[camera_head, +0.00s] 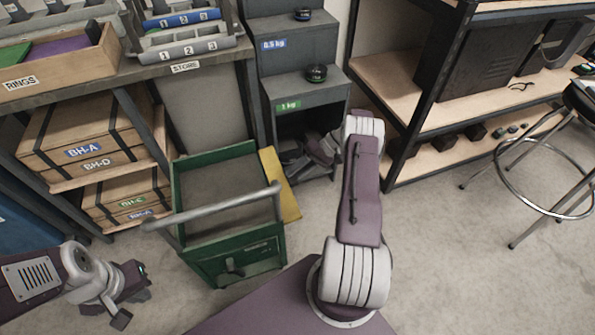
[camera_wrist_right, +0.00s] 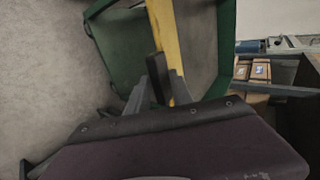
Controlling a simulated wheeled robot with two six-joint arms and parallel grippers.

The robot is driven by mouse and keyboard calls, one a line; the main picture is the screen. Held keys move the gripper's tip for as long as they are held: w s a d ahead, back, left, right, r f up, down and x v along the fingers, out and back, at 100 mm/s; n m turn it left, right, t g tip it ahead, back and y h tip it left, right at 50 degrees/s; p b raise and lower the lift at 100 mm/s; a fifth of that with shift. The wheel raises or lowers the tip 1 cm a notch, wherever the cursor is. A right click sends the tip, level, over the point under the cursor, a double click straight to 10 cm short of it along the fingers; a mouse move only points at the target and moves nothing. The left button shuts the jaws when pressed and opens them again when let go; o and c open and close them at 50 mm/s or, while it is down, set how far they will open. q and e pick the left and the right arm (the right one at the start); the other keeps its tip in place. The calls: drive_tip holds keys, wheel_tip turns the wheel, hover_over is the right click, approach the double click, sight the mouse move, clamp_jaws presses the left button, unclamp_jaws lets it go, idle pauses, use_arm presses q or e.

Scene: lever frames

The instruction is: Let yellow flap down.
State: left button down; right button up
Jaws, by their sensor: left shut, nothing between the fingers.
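The yellow flap (camera_head: 279,185) is a narrow panel along the right side of the green cart (camera_head: 232,262), slanting downward in the head view. In the right wrist view the flap (camera_wrist_right: 165,32) shows edge-on as a yellow strip running down behind my fingers. My right gripper (camera_head: 291,157) is at the flap's far end, partly hidden by its own wrist. In the wrist view my right fingers (camera_wrist_right: 162,84) overlap the strip; whether they clasp it is unclear. My left gripper (camera_head: 140,288) is shut and empty, low at the left, apart from the cart.
The cart's grey handle (camera_head: 215,207) crosses its near side. Grey steps with weights (camera_head: 316,73) stand behind it. A shelf rack (camera_head: 400,150) is to the right, and a workbench with crates (camera_head: 85,140) to the left.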

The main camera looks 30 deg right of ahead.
drive_tip(key=shift+o, duration=0.7)
drive_tip(key=shift+w+a+f, duration=0.1)
drive_tip(key=shift+a, duration=0.1)
drive_tip(key=shift+d, duration=0.1)
drive_tip(key=v, duration=0.9)
drive_tip(key=shift+p, duration=0.35)
